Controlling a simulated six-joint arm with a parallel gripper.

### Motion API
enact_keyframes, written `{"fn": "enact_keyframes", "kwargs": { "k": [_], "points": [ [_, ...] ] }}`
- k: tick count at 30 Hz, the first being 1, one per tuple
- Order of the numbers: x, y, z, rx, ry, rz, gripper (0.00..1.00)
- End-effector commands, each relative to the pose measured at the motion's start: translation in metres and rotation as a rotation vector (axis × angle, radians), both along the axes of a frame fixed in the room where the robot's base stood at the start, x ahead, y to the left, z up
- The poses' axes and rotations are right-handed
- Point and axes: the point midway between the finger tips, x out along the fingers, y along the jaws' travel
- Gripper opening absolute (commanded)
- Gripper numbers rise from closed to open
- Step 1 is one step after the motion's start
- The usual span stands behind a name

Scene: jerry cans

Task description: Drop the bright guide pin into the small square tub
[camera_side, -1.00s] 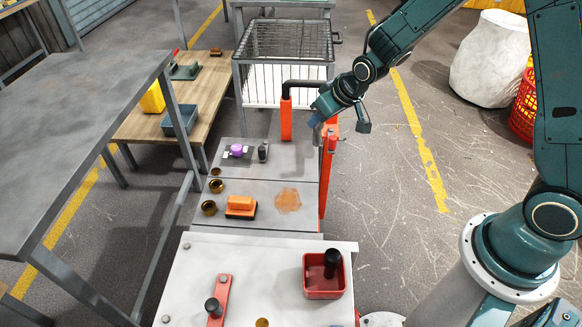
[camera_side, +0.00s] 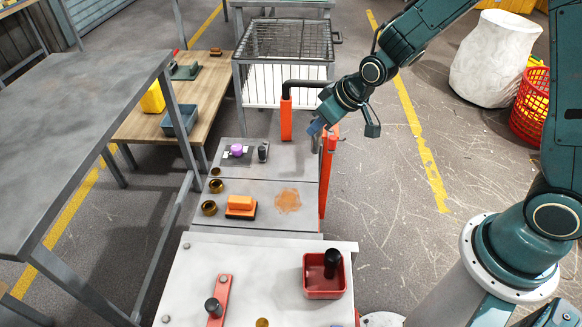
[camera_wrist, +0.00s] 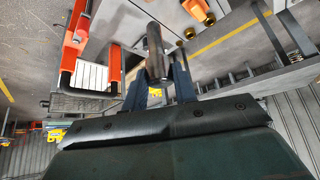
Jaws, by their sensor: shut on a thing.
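My gripper (camera_side: 316,128) is above the right rear part of the workbench, near the orange posts. In the wrist view my gripper (camera_wrist: 159,82) is shut on a shiny metal pin (camera_wrist: 154,48), the guide pin, which sticks out past the fingertips. In the side view the pin is small and hard to make out under the fingers. The small square red tub (camera_side: 312,289) stands on the light front panel, nearer the camera and well away from my gripper. A black round-topped piece (camera_side: 332,260) stands in it.
An orange post with a black bent pipe (camera_side: 287,118) and a tall orange post (camera_side: 327,170) stand close to my gripper. An orange block (camera_side: 240,206), brass rings (camera_side: 209,208) and a red bar with a black knob (camera_side: 219,298) lie on the bench. The middle of the front panel is clear.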

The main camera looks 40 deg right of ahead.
Motion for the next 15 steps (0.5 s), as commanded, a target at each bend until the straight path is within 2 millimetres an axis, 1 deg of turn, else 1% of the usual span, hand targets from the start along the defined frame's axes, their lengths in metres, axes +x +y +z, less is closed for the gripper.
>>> {"fn": "enact_keyframes", "kwargs": {
  "k": [1, 5, 8, 12, 15],
  "points": [
    [-0.001, 0.014, 0.005, 0.000, -0.004, 0.058, 0.00],
    [-0.011, 0.053, 0.020, 0.002, -0.006, 0.252, 0.00],
    [-0.023, 0.084, 0.034, 0.000, -0.007, 0.429, 0.00],
    [-0.046, 0.124, 0.056, 0.000, -0.008, 0.696, 0.00],
    [-0.064, 0.146, 0.072, 0.000, -0.006, 0.882, 0.00]
  ]
}}
